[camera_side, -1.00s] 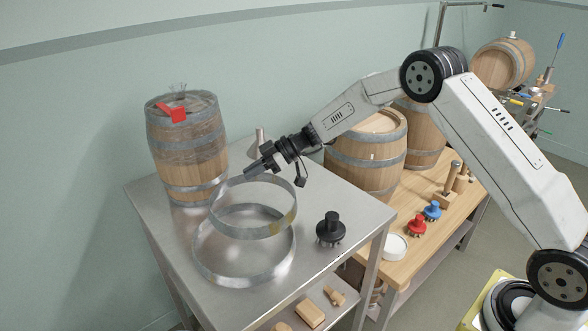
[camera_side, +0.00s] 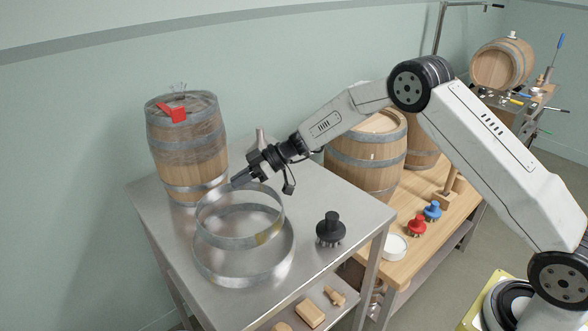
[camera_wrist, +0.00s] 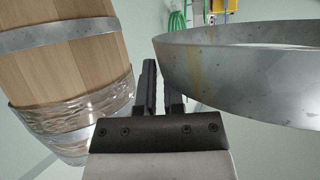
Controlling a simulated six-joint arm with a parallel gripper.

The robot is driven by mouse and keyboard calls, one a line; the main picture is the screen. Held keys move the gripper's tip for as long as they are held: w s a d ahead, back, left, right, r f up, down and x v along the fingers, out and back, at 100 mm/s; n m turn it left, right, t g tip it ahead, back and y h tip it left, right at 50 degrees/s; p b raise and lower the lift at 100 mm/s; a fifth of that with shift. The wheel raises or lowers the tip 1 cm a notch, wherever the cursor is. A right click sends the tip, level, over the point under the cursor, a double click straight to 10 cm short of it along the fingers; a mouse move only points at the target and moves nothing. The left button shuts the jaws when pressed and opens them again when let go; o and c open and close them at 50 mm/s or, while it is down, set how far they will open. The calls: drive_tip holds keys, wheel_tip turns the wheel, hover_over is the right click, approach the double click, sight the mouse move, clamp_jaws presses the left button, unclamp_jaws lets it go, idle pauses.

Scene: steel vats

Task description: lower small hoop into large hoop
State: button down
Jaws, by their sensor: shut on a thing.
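My gripper (camera_side: 238,181) is shut on the far rim of the small hoop (camera_side: 266,234), a thin grey metal ring with a yellowish stain. The small hoop is held roughly level above the large hoop (camera_side: 246,279), a wider metal ring lying on the steel table. In the side view the small hoop overlaps the large hoop's far part, with its left edge almost in line with the large hoop's left edge. The exact height gap is hard to tell. In the wrist view the small hoop (camera_wrist: 240,75) extends right from my gripper's fingers (camera_wrist: 162,85); the large hoop is not visible.
A wrapped barrel (camera_side: 190,150) with a red tag stands close behind the hoops at the left. A black knobbed tool (camera_side: 330,230) sits on the steel table (camera_side: 340,195) to the right. More barrels (camera_side: 368,155) and a wooden bench (camera_side: 440,205) lie beyond.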

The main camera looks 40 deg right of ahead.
drive_tip(key=shift+f, duration=2.35)
drive_tip(key=shift+f, duration=0.4)
drive_tip(key=c, duration=0.7)
unclamp_jaws()
drive_tip(key=shift+o, duration=0.2)
drive_tip(key=v, duration=0.8)
drive_tip(key=shift+a, duration=0.1)
